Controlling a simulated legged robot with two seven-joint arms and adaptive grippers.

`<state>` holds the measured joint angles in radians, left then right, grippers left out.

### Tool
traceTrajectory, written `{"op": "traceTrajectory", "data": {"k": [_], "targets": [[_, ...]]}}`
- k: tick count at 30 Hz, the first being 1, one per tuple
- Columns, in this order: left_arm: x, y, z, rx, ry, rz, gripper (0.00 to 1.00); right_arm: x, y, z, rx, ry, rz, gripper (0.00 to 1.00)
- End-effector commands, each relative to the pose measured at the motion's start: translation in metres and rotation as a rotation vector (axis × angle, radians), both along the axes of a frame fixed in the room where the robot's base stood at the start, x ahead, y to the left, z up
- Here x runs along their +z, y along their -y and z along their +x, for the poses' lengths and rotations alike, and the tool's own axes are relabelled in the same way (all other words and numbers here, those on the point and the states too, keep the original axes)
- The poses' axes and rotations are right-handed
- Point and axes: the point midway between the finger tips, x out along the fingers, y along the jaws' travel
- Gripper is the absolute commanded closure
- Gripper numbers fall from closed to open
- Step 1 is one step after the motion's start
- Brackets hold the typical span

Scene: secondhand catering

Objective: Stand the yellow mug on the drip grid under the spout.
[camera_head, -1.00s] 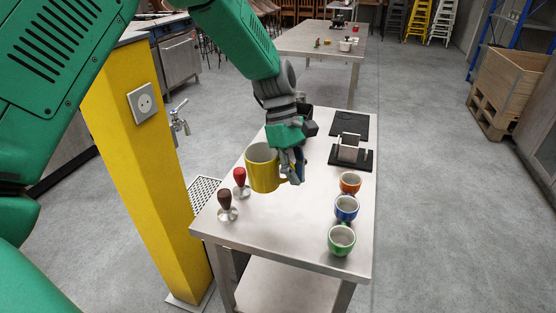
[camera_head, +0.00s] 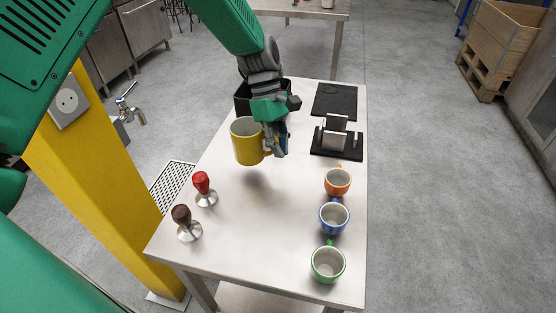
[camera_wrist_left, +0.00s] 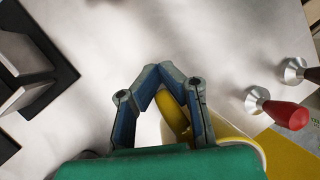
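My left gripper (camera_head: 280,150) is shut on the handle of the yellow mug (camera_head: 248,142). It holds the mug upright above the steel table (camera_head: 250,235), with a shadow below. In the left wrist view, the fingers (camera_wrist_left: 160,78) close around the yellow handle (camera_wrist_left: 172,112); my gripper body hides part of the mug (camera_wrist_left: 236,150). The perforated drip grid (camera_head: 172,186) lies left of the table, below the metal spout (camera_head: 127,108) on the yellow column (camera_head: 85,160). The mug is apart from the grid, to its right. My right gripper is not in view.
A red-handled tamper (camera_head: 203,188) and a brown-handled tamper (camera_head: 184,222) stand on the table's left side. Orange (camera_head: 337,181), blue (camera_head: 333,217) and green (camera_head: 328,263) mugs line the right side. A black stand (camera_head: 336,140), mat (camera_head: 335,101) and box (camera_head: 243,95) are farther back.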

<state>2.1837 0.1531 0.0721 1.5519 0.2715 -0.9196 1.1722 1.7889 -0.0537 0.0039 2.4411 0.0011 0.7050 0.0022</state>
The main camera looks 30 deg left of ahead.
Motion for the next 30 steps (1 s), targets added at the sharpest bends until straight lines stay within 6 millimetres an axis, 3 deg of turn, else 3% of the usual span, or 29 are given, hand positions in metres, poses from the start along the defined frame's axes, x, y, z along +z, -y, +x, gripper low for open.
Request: {"op": "traceTrajectory", "data": {"k": [9,17,29,30], "targets": [[-0.038,-0.003,0.000,0.001,-0.001,-0.003,1.00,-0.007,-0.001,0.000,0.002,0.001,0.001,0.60],[-0.036,0.002,0.000,0.001,0.001,0.004,1.00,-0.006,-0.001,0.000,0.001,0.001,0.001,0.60],[-0.050,-0.004,0.000,0.002,0.001,-0.003,1.00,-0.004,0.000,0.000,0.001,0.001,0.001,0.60],[-0.050,-0.004,0.000,0.002,0.001,-0.003,0.95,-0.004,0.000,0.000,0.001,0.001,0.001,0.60]]}}
